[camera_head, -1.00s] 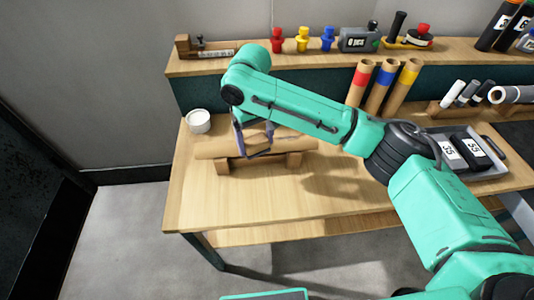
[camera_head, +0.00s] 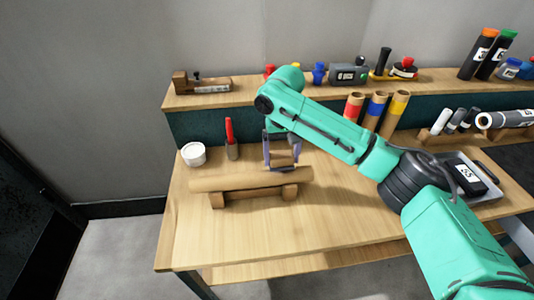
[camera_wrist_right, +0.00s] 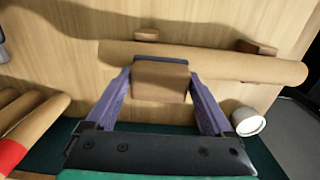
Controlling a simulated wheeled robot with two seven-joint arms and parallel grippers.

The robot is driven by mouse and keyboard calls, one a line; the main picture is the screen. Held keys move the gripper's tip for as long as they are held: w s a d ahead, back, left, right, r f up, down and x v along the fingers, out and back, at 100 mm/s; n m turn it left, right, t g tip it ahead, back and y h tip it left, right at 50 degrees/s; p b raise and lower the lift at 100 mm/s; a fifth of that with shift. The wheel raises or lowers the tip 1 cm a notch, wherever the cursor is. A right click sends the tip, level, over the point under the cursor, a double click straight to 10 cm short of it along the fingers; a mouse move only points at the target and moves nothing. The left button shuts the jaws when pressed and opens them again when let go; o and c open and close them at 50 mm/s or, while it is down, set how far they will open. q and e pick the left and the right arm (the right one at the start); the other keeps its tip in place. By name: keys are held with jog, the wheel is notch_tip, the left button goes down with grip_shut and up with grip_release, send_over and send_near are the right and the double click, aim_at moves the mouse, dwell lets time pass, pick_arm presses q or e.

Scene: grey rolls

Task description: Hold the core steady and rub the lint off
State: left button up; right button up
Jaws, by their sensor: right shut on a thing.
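The core, a brown cardboard tube (camera_head: 235,182), lies level on a wooden cradle (camera_head: 217,200) at the table's left. It also crosses the upper wrist view (camera_wrist_right: 240,66). My right gripper (camera_head: 281,165) is at the core's far side, near its right part. In the wrist view its purple fingers (camera_wrist_right: 160,85) are shut on a brown block (camera_wrist_right: 160,83) with a dark blue face toward the core. I cannot tell whether that face touches the core. I cannot make out any lint. My left gripper is not in view.
A white cup (camera_head: 193,154) and an upright red-handled tool (camera_head: 231,138) stand behind the core's left part. Red, blue and yellow banded tubes (camera_head: 375,110) stand to the right. A shelf (camera_head: 225,98) runs along the back. The table front is clear.

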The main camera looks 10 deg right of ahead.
jog(key=d, duration=0.6)
jog(key=r, duration=0.3)
jog(key=shift+d, duration=0.35)
jog(key=shift+a+r, duration=0.1)
jog(key=shift+r, duration=0.2)
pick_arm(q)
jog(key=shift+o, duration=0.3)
